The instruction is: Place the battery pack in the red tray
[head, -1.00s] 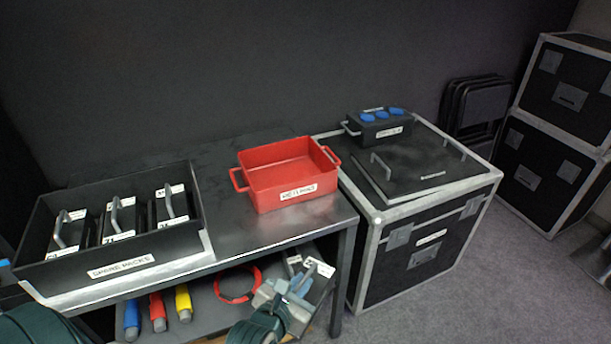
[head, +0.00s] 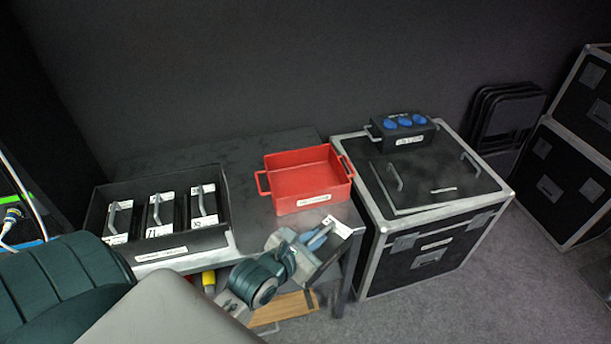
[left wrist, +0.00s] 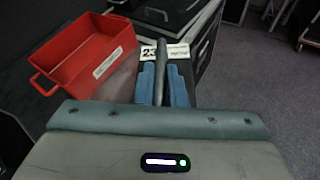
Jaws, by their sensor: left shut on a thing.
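The red tray (head: 306,198) stands empty on the table, and it also shows at the upper left of the left wrist view (left wrist: 105,68). My left gripper (head: 316,238) is at the table's front edge, in front of the tray and a little to its right. It is shut on the handle of a dark battery pack (head: 337,228) with a white label. In the left wrist view, the blue fingers (left wrist: 161,82) close on the handle and the label (left wrist: 172,51) reads 23. The pack is right of the tray there, and much of its body is hidden.
A black bin (head: 165,254) with several similar packs stands on the left of the table (head: 250,150). A black case (head: 430,250) with a blue-socketed box (head: 402,130) on top stands at right. A yellow item (head: 208,281) shows below the table.

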